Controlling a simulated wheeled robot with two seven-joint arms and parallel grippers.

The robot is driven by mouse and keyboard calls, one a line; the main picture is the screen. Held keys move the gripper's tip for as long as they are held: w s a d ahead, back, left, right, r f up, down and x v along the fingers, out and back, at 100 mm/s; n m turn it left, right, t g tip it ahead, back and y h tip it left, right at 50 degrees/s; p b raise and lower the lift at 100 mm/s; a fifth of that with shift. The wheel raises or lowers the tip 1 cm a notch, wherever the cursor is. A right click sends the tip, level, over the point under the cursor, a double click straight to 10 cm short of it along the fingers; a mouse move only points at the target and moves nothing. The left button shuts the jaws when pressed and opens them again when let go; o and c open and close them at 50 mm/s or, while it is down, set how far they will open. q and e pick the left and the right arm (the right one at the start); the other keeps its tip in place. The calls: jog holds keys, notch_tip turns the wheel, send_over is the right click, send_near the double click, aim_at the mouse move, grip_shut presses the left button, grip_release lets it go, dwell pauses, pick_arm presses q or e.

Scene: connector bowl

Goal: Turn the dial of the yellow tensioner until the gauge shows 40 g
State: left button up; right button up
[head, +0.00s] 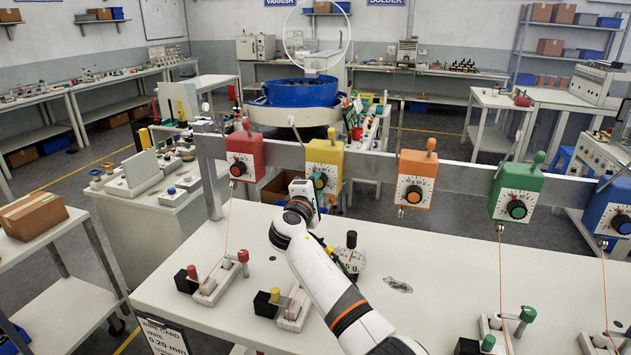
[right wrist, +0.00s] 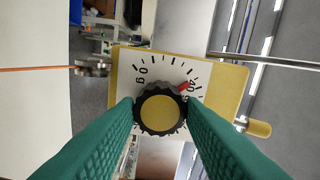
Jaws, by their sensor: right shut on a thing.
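The yellow tensioner (head: 324,152) hangs on the metal rail between the red and orange ones. In the right wrist view its dial (right wrist: 160,112) is a black knurled knob with a yellow cap. Its red pointer (right wrist: 183,87) lies close to the 40 mark on the white scale. My right gripper (right wrist: 160,120) is shut on the dial, one green finger on each side. In the head view my right arm reaches up to the dial. My left gripper is not in view.
A red tensioner (head: 245,152), an orange one (head: 413,172), a green one (head: 516,190) and a blue one (head: 608,208) share the rail (head: 373,164). Wires run down to small blocks on the white table (head: 440,285). A cardboard box (head: 33,214) stands at left.

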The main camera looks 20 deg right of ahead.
jog(key=n, duration=0.1)
jog(key=n+p, duration=0.2)
jog(key=shift+r+n, duration=0.25)
jog(key=shift+n, duration=0.15)
jog(key=shift+n+p, duration=3.45)
jog(key=shift+n, duration=1.45)
jog(key=shift+f, duration=0.1)
jog(key=o, duration=0.9)
jog(key=shift+o, duration=0.4)
jog(key=shift+d+f, duration=0.1)
